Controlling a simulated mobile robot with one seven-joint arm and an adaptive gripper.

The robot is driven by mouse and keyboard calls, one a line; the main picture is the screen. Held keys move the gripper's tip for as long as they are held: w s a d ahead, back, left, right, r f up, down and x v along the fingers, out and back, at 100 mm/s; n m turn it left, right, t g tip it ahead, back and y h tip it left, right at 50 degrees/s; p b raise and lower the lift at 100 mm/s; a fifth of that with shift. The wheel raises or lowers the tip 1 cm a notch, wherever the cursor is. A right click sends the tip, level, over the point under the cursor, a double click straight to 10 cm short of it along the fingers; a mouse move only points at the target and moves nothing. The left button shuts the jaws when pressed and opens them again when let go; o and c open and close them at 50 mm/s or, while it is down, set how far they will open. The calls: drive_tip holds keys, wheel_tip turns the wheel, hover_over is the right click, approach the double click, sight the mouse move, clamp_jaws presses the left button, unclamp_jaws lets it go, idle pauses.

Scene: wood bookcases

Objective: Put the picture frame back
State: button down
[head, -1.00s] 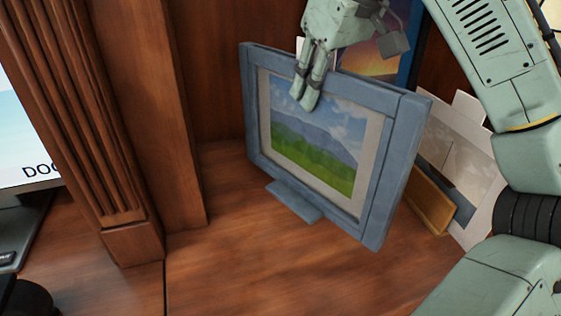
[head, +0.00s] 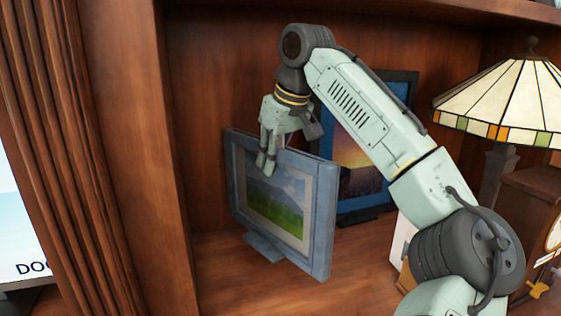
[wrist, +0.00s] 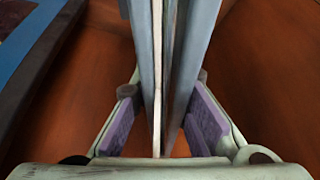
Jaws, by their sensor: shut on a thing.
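The picture frame (head: 323,215) is blue-grey with a white mat around a landscape of green hills, mountains and sky. It stands upright on the wooden shelf, left of centre in the head view, or very slightly above it; I cannot tell which. My gripper (head: 266,165) comes from above and is shut on the frame's top edge, with one finger pair in front of the picture. In the wrist view the frame's top edge (wrist: 190,50) runs between my purple-padded fingers (wrist: 163,135). The back of the frame is hidden in the head view.
A dark blue frame (head: 402,95) with a sunset picture stands behind, to the right. A stained-glass lamp (head: 505,100) and a wooden clock (head: 530,205) stand farther right. The bookcase's left post (head: 130,120) is close to the frame. Bare shelf (head: 350,270) lies to the right.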

sight(282, 140)
drive_tip(key=shift+w+d+p+x, duration=0.1)
drive_tip(key=shift+d+p+x, duration=0.05)
drive_tip(key=shift+x, duration=0.95)
drive_tip(key=shift+w+d+p+x, duration=0.1)
drive_tip(key=shift+x, duration=1)
drive_tip(key=shift+w+d+p+x, duration=0.1)
drive_tip(key=shift+d+p+x, duration=0.05)
drive_tip(key=shift+x, duration=1)
drive_tip(key=shift+w+a+f, duration=0.1)
drive_tip(key=shift+w+f, duration=0.1)
drive_tip(key=shift+f, duration=0.1)
drive_tip(key=shift+f, duration=0.1)
drive_tip(key=c, duration=1.6)
unclamp_jaws()
drive_tip(key=shift+f, duration=0.1)
drive_tip(key=v, duration=1.1)
drive_tip(key=shift+s+r, duration=0.1)
drive_tip(key=shift+r, duration=0.1)
drive_tip(key=shift+s+r, duration=0.15)
drive_tip(key=shift+r, duration=0.25)
